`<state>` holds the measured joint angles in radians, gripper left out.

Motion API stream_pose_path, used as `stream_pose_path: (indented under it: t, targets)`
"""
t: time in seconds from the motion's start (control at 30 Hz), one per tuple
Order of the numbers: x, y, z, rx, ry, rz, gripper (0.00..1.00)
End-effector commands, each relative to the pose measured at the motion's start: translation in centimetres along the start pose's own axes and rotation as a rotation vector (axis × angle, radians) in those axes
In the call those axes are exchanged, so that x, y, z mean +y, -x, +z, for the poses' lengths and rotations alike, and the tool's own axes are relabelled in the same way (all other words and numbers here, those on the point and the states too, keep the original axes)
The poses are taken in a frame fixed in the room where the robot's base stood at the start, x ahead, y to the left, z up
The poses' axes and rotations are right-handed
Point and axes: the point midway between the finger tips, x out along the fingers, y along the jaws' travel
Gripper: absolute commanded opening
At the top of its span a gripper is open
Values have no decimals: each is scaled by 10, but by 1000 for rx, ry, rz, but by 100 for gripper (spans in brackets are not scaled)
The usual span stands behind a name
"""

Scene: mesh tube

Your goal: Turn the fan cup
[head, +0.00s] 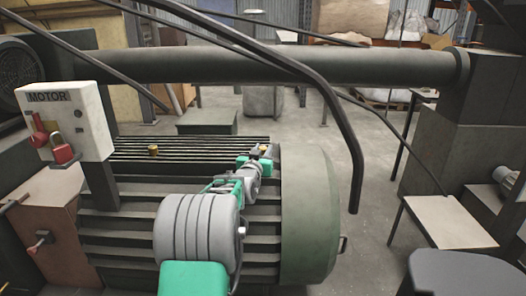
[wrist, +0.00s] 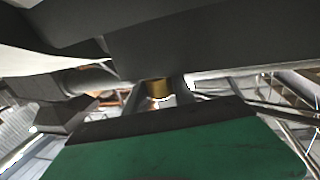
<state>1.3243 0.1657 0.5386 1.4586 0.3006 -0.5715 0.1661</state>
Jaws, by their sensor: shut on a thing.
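Two small brass cups stand on top of the finned motor (head: 120,195) in the head view. The fan cup (head: 263,148) is the one near the rounded green end cover (head: 310,215); the other brass cup (head: 153,150) is farther left. My gripper (head: 262,154) is at the fan cup, its fingers low around it. The wrist view shows the brass cup (wrist: 158,88) between the two dark fingers (wrist: 158,94), which are shut on it. The cup's lower part is hidden in the head view.
A white motor switch box (head: 75,115) with a red lock stands at the left. A thick dark pipe (head: 270,66) and a bent black rod (head: 345,130) pass above and right of the motor. A small table (head: 445,220) stands right.

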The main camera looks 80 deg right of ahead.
Motion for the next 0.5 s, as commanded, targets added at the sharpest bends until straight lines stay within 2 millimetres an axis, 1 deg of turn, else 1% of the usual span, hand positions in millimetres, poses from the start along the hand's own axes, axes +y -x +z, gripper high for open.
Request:
stream_pose_path:
  t: [0.27, 0.5]
  targets:
    - [-2, 0, 5, -1, 1, 65, 0]
    - [-3, 0, 7, 0, 0, 218, 0]
